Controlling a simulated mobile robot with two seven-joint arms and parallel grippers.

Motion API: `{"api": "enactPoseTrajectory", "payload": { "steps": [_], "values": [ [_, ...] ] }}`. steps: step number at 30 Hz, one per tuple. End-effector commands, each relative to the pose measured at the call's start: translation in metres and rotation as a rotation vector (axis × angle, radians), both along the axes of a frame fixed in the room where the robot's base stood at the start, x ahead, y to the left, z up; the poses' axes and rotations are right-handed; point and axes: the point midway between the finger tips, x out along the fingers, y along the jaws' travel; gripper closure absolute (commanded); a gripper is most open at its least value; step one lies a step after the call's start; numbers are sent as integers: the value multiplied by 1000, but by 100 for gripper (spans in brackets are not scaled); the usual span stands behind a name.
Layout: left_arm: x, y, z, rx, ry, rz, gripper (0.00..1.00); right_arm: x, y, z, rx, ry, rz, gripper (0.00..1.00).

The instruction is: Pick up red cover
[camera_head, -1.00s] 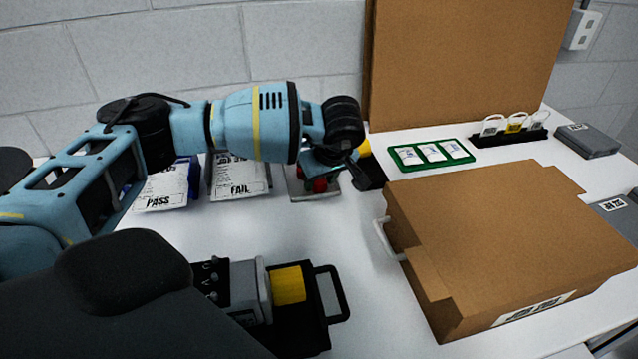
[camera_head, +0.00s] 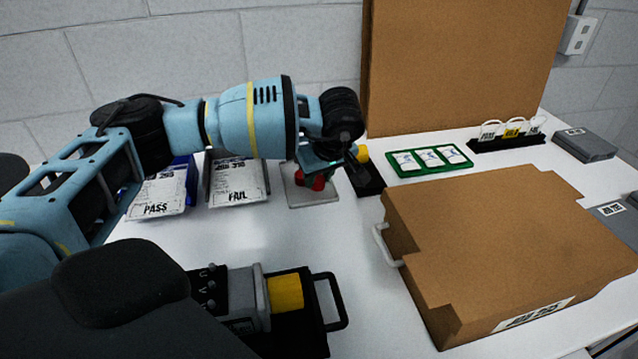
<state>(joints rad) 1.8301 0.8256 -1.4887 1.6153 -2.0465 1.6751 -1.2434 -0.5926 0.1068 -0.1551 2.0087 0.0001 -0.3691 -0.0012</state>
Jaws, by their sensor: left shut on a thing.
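The red cover (camera_head: 316,182) is a small red piece above a grey square plate (camera_head: 300,196) at the back middle of the table. My left gripper (camera_head: 326,171) reaches down over it from the left and is shut on it. The fingers and wrist hide part of the red cover, and I cannot tell whether it is clear of the plate. My right gripper is not in view.
PASS (camera_head: 158,194) and FAIL (camera_head: 237,182) trays stand left of the plate. A black holder with a yellow piece (camera_head: 362,153) is close on the right. A green card tray (camera_head: 431,160) and large cardboard box (camera_head: 510,240) lie further right. A black-handled device (camera_head: 290,300) is in front.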

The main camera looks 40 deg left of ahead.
Motion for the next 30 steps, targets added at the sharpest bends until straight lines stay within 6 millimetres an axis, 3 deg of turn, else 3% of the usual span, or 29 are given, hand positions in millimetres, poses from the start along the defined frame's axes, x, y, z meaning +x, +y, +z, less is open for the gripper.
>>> {"api": "enactPoseTrajectory", "payload": {
  "steps": [2, 18, 24, 30],
  "values": [
    [-1, -1, 12, -1, -2, -2, 92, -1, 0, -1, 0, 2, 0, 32],
    [-107, -54, 20, -1, 2, -6, 92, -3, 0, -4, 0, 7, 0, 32],
    [-132, -67, 23, -1, 1, -3, 92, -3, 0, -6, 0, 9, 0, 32],
    [-142, -71, 25, 1, -1, -1, 92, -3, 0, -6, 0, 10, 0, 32]
  ]
}}
